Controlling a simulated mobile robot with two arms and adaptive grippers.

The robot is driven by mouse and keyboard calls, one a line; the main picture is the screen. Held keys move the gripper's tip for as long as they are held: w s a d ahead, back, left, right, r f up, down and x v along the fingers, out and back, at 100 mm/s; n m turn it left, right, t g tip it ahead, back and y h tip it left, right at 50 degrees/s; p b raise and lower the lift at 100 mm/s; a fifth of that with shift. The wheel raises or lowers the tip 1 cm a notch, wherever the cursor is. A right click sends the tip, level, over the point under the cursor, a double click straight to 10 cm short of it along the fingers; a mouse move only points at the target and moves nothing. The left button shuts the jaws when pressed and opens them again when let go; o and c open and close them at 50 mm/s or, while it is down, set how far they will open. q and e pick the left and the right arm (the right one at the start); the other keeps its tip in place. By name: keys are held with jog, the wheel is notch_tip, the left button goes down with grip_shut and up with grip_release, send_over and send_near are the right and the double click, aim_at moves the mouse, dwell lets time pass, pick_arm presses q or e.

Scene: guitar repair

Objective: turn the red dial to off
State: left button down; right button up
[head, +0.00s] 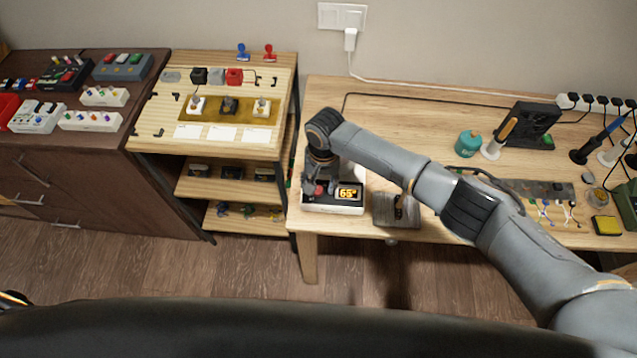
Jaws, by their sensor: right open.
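A small white and black station (347,208) with a lit orange display reading about 65 stands at the left front corner of the wooden workbench (400,110). Its red dial (319,190) is on the left part of its front panel. My right gripper (319,184) points down over the dial, open, with one finger on each side of it. I cannot tell whether the fingers touch the dial. The gripper partly hides the dial, and its pointer setting is too small to read.
A dark metal stand (397,210) is just right of the station. A teal jar (467,144), a black fan unit (527,124) and several tools are farther right. A wooden shelf unit (285,105) stands left, across a narrow gap. The bench's back middle is mostly clear.

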jog(key=shift+f, duration=0.25)
grip_shut()
